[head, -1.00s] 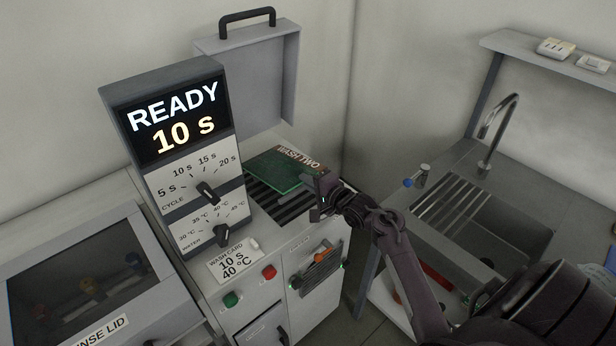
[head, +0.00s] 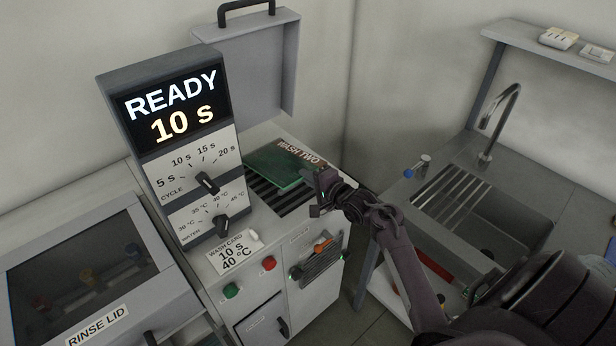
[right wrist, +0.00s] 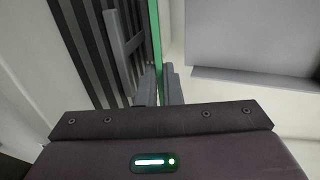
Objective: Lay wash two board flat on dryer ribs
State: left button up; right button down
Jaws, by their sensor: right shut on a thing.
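The wash two board (head: 272,168) is a green board with a dark "WASH TWO" label end. In the head view it is over the dark dryer ribs (head: 264,199) and covers their back part; I cannot tell whether it touches them. My right gripper (head: 318,192) is shut on its right edge. In the right wrist view the board (right wrist: 156,35) shows edge-on as a thin green strip between the fingers (right wrist: 160,88), with the ribs (right wrist: 88,55) to its left. My left gripper is not in view.
The raised grey lid (head: 262,62) stands behind the ribs. A control panel (head: 170,120) reading "READY 10 s" rises at their left. The closed rinse lid (head: 85,270) is at far left.

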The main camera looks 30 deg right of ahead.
jog(key=shift+f+b, duration=0.3)
jog(key=shift+f, duration=0.3)
jog(key=shift+c, duration=0.3)
grip_release()
jog(key=shift+o, duration=0.3)
jog(key=shift+s+f, duration=0.1)
jog(key=shift+f, duration=0.05)
dwell(0.3)
jog(key=shift+s+p, duration=0.55)
jog(key=shift+p, duration=0.2)
jog(key=shift+s+f, duration=0.1)
jog(key=shift+s, duration=0.2)
